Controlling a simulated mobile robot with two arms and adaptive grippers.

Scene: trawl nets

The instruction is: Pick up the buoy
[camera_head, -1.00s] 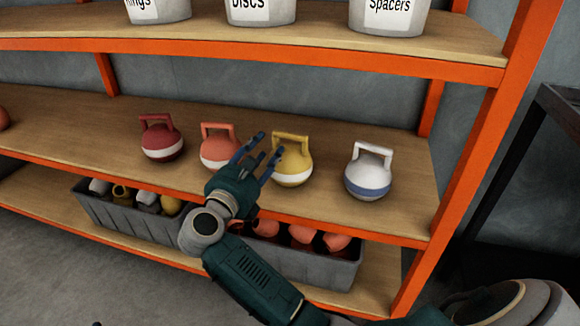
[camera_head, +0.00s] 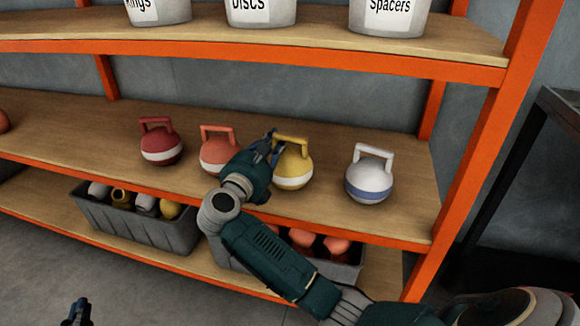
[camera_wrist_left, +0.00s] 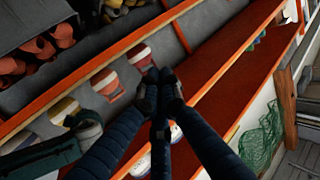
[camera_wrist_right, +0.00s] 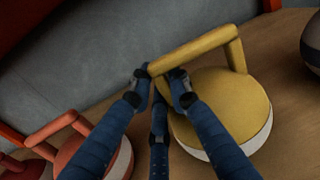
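The yellow buoy (camera_head: 292,170) has a white band and a loop handle, and stands upright on the middle shelf. My right gripper (camera_head: 273,148) is at the left side of its handle. In the right wrist view the fingers (camera_wrist_right: 158,80) close around the left post of the handle of the yellow buoy (camera_wrist_right: 225,100); part of that post is hidden behind a finger. My left gripper (camera_head: 78,308) is low at the bottom left, away from the shelf. Its fingertips (camera_wrist_left: 158,78) are together with nothing between them.
A dark red buoy (camera_head: 161,147) and a coral buoy (camera_head: 216,153) stand to the left, a white-and-blue buoy (camera_head: 369,176) to the right. Grey bins (camera_head: 135,225) sit on the lower shelf. Labelled buckets (camera_head: 390,18) stand above. An orange upright (camera_head: 480,150) bounds the right.

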